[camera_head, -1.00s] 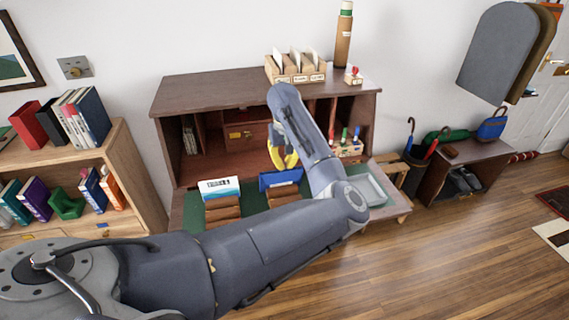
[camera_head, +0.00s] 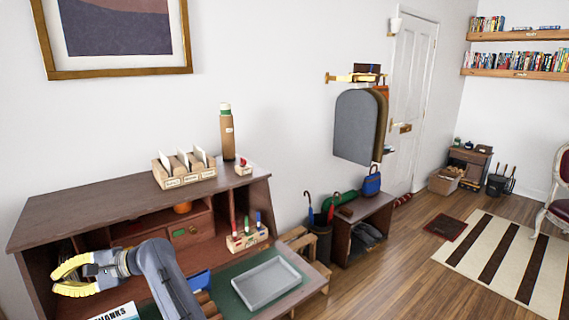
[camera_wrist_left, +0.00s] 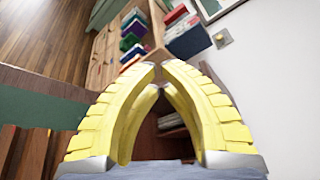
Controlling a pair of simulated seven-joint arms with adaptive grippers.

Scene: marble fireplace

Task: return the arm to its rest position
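My left gripper (camera_head: 62,276), with yellow ribbed fingers, is in front of the left part of the dark wooden desk (camera_head: 95,200) in the head view. My left forearm rises from the bottom edge beside it. In the left wrist view, the fingers (camera_wrist_left: 160,68) converge with their tips together or nearly so. Nothing is held between them, so the gripper looks shut and empty. My right arm and gripper are not in view.
A grey tray (camera_head: 268,284) lies on the desk's green surface. A pen holder (camera_head: 246,238), a card box (camera_head: 183,172) and a brown tube (camera_head: 227,135) stand on the desk. In the left wrist view, a bookshelf (camera_wrist_left: 108,52) lies beyond the fingers. Open floor extends right.

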